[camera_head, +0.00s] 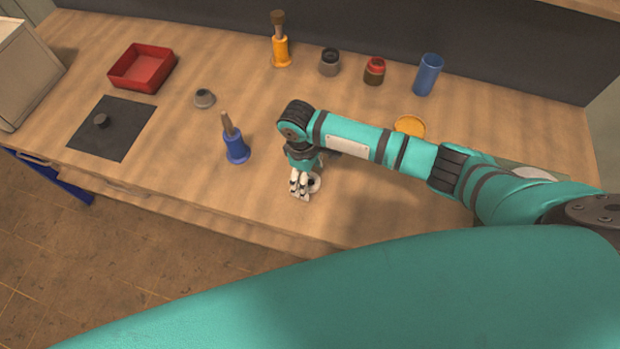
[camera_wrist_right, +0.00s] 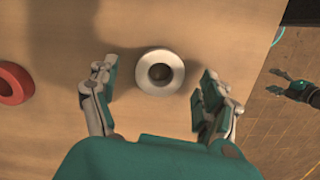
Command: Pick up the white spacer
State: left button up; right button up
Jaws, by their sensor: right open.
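The white spacer (camera_wrist_right: 143,71) is a pale ring with a dark centre hole. In the right wrist view it lies on the wooden table between the fingers of my right gripper (camera_wrist_right: 158,100), with gaps on both sides. In the head view the spacer (camera_head: 315,183) is partly hidden behind my right gripper (camera_head: 301,186), which points down at it near the table's front edge. My right gripper is open and empty.
A red ring (camera_wrist_right: 12,83) lies at the left in the right wrist view. A blue holder (camera_head: 236,150) with a brown handle stands left of my right gripper. The front-left tabletop is clear.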

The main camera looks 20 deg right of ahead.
jog(key=shift+s+f, duration=0.1)
jog(key=shift+f, duration=0.35)
jog(key=c, duration=1.1)
pick_arm(q)
jog(key=shift+w, duration=0.25)
jog(key=shift+s, duration=0.1)
